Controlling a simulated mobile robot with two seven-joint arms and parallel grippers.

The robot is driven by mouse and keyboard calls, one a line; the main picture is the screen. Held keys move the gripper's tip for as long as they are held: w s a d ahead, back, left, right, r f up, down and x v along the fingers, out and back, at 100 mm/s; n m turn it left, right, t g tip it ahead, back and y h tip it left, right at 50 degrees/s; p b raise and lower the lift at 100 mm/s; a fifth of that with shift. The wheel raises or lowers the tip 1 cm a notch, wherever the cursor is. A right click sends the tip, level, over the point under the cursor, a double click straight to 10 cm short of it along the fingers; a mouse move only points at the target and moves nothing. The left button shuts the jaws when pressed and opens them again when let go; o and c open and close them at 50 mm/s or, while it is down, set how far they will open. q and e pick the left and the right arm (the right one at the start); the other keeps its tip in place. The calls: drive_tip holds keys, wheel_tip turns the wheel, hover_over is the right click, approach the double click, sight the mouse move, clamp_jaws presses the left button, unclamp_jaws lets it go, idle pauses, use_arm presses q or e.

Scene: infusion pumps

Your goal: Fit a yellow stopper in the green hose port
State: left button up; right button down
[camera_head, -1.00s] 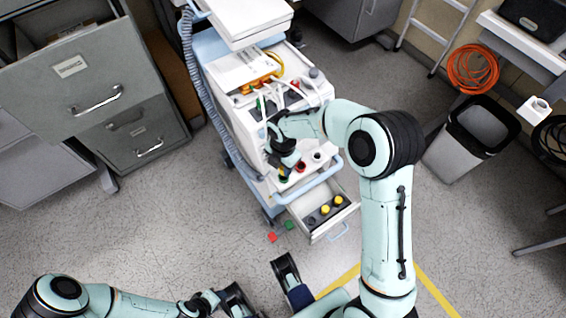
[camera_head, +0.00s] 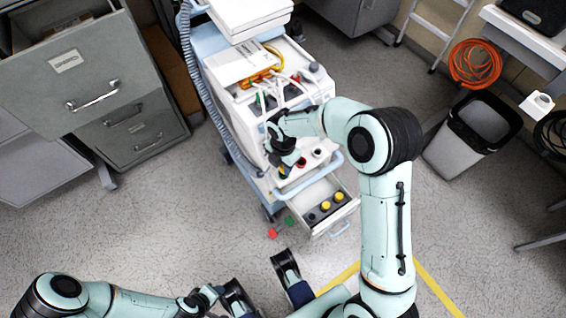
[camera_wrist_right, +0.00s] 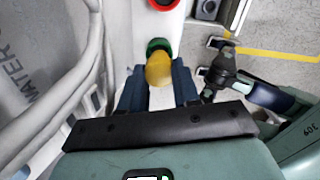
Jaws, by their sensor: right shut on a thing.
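My right gripper (camera_wrist_right: 158,88) is shut on a yellow stopper (camera_wrist_right: 159,69), held between its two blue-grey fingertips. The green hose port (camera_wrist_right: 158,45) is a green ring just beyond the stopper, which overlaps its near edge in the right wrist view. I cannot tell whether the stopper touches the port. In the head view the right gripper (camera_head: 284,158) is over the front ledge of the pump cart (camera_head: 240,130), and hides most of the green port. Two more yellow stoppers (camera_head: 339,197) sit in the open drawer. My left gripper (camera_head: 236,298) is low in the head view, away from the cart; its jaws are unclear.
A red port (camera_head: 301,163) and a dark-centred port (camera_head: 317,152) are beside the green one. The open drawer (camera_head: 345,213) also holds dark stoppers. A blue handle (camera_head: 322,177) runs over it. White hoses hang close to the right gripper.

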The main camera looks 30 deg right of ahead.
use_arm(q)
drive_tip(key=shift+f+b, duration=0.65)
drive_tip(key=shift+f, duration=0.2)
use_arm(e)
drive_tip(key=shift+f, duration=1.35)
use_arm(q)
drive_tip(key=shift+s, duration=0.1)
use_arm(e)
drive_tip(key=c, duration=0.7)
unclamp_jaws()
drive_tip(key=shift+c, duration=0.2)
drive_tip(key=shift+r, duration=0.1)
use_arm(q)
drive_tip(key=shift+g+h, duration=0.3)
drive_tip(key=shift+g, duration=0.2)
drive_tip(key=r+p, duration=0.1)
drive_tip(key=s+d+r+p, duration=0.1)
drive_tip(key=r, duration=0.1)
drive_tip(key=s+r+p, duration=0.1)
drive_tip(key=shift+s+d+r, duration=0.15)
drive_tip(key=shift+s, duration=0.1)
use_arm(e)
wheel_tip(320, 180, up, 13)
drive_tip(key=shift+r, duration=0.2)
use_arm(q)
drive_tip(key=shift+p, duration=0.3)
use_arm(e)
drive_tip(key=shift+f, duration=0.1)
